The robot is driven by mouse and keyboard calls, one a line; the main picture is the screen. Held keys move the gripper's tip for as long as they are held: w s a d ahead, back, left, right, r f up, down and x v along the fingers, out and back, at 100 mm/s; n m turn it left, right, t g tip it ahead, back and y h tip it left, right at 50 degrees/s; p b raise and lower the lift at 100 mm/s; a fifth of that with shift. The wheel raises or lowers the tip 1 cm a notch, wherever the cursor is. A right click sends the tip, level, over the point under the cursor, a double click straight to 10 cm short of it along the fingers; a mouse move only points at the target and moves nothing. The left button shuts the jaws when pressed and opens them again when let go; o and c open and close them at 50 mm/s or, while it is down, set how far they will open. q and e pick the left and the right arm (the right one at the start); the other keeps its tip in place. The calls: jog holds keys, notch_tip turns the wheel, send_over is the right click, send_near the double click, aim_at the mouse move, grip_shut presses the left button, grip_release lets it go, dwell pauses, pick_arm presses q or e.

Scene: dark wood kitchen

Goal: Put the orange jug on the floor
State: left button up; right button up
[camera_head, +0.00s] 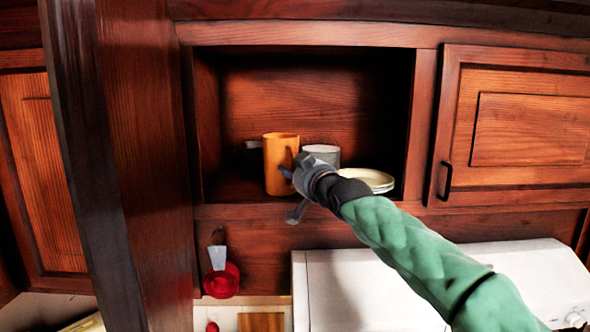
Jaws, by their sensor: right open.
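The orange jug (277,168) stands upright inside the open wall cabinet, left of the middle of its shelf. My right gripper (287,192) reaches in from the lower right, in front of the jug's right side. Its fingers are apart, with one near the jug's lower right and the other lower, in front of the shelf edge. The jug is not between closed fingers, and I cannot tell whether a finger touches it. My left gripper is not in view.
A grey-white cup (323,153) and a stack of plates (368,179) stand right of the jug. The open cabinet door (125,160) juts out at left. A red utensil (222,281) hangs below. A white appliance (365,295) is beneath my arm.

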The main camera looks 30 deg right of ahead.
jog(key=s+a+b, duration=0.1)
jog(key=s+b, duration=0.3)
jog(key=s, duration=0.8)
jog(key=shift+a, duration=0.4)
